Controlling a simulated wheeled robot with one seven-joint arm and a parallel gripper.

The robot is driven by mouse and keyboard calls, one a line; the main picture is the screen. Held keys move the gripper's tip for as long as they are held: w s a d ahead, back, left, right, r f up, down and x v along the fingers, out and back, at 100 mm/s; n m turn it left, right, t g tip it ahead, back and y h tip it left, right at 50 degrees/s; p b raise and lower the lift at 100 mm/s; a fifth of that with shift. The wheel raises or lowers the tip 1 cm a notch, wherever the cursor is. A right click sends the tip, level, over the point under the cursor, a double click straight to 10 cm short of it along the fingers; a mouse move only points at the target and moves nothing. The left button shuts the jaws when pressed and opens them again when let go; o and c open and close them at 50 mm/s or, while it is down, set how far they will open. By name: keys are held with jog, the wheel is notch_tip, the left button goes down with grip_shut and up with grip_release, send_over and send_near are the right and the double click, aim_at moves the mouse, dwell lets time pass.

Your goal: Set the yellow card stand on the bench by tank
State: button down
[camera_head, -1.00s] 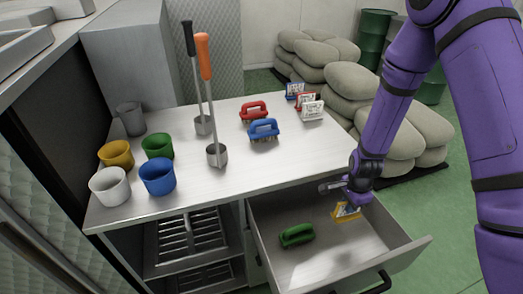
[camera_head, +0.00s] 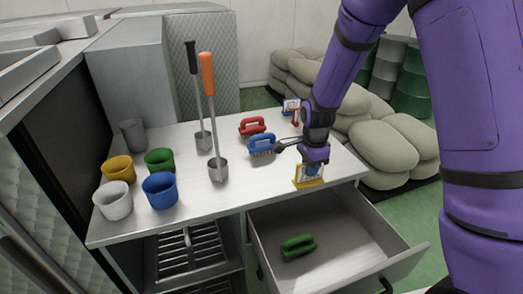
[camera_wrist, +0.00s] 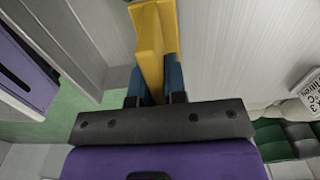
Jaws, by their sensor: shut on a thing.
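The yellow card stand (camera_head: 308,182) is at the right front part of the steel bench top (camera_head: 235,195), near the edge above the open drawer. My gripper (camera_head: 313,160) is over it and shut on it. In the wrist view the yellow stand (camera_wrist: 155,40) sits between the blue fingertips of my gripper (camera_wrist: 156,85). I cannot tell whether its base touches the bench top. The tank is not clearly identifiable in these views.
Sacks (camera_head: 390,140) are piled behind.

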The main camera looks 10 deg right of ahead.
jog(key=w, duration=0.5)
jog(key=w+f, duration=0.1)
jog(key=w, duration=0.9)
jog(key=shift+w+f, duration=0.3)
jog(key=shift+f, duration=1.75)
jog(key=shift+f, duration=0.15)
jog(key=c, duration=1.2)
grip_release()
jog(key=shift+o, duration=0.2)
